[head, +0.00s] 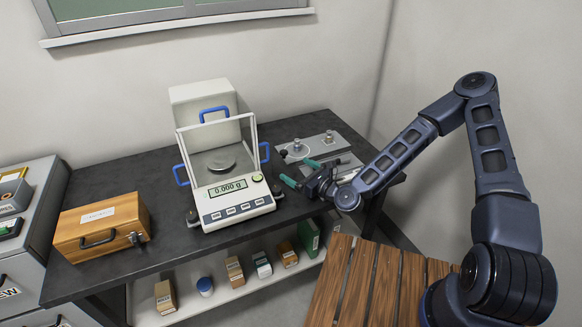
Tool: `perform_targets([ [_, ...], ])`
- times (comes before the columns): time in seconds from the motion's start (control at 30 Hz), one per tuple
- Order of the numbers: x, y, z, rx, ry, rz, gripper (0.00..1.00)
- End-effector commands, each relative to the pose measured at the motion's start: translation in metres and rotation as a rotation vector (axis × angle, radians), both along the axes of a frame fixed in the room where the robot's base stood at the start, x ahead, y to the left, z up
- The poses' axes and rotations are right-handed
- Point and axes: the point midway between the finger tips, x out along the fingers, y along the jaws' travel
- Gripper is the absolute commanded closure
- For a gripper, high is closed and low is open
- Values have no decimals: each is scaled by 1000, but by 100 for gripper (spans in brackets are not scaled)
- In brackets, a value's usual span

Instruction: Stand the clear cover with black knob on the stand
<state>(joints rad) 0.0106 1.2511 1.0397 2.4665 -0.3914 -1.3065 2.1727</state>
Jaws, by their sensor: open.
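I cannot make out a clear cover with a black knob for certain. A grey plate (318,148), which may be the stand, lies at the table's back right. It bears two small knobbed pieces, one at its left (297,146) and one at its right (329,137); they are too small to identify. My gripper (314,184) is open, low over the table's right part, in front of the plate and right of the balance. Its fingers are small and dark here. Green-handled tools (312,163) lie close to it, and my arm hides part of that area.
The balance (238,208) reads 0.000 g, with a clear blue-handled shield around its pan. A wooden case (101,229) stands on the dark table (160,205) at left. Several small boxes and a blue-lidded jar (205,286) occupy the shelf below. A slatted wooden surface (372,285) is in front.

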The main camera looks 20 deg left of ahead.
Motion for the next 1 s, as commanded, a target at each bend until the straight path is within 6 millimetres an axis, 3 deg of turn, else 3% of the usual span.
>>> perform_targets([
  [0.2,-4,-9,0,1,-1,0,0],
  [0.67,-4,-9,1,-4,-1,1,0],
  [1.0,0,-10,24,-140,32,13,0],
])
